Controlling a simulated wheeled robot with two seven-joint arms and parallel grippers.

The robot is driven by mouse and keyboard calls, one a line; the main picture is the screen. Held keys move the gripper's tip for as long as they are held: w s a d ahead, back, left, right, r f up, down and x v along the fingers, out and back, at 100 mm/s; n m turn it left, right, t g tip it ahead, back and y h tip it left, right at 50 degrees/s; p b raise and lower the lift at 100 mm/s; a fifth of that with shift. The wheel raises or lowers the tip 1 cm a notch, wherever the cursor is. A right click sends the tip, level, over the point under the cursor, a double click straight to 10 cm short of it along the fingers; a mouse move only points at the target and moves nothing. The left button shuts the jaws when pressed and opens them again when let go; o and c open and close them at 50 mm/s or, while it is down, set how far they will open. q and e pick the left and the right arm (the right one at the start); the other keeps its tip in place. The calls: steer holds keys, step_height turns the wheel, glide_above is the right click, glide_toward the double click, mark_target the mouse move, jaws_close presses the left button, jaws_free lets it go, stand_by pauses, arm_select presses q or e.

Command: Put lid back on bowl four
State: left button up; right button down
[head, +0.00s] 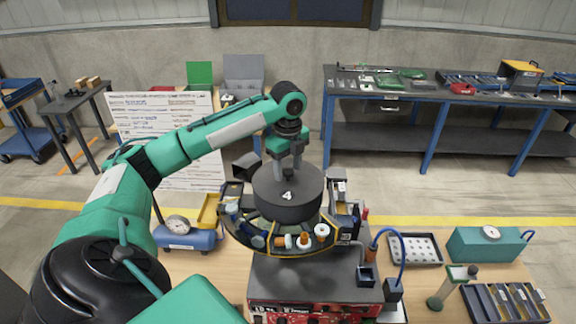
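The lid (272,196) is a dark grey round cover with a white 4 on its top. It appears level, over the middle of the round feeder (290,249). My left gripper (287,170) points straight down at the lid's centre, its two fingers reaching the top. The fingers appear shut on the lid's handle, which is mostly hidden between them. The bowl under the lid is hidden, so I cannot tell whether the lid touches it. My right gripper is not in view.
Small parts and bottles fill compartments around the feeder's front rim. A pressure gauge unit (185,238) stands left. A blue cable (400,250) loops up beside the feeder.

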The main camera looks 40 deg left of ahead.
mark_target(288, 170)
arm_select(q)
steer(key=shift+r, duration=0.45)
step_height(288, 170, up, 4)
steer(key=shift+f+b, duration=0.15)
steer(key=shift+b, duration=1.1)
step_height(288, 170, up, 8)
steer(key=shift+f+p, duration=0.15)
steer(key=shift+p, duration=0.2)
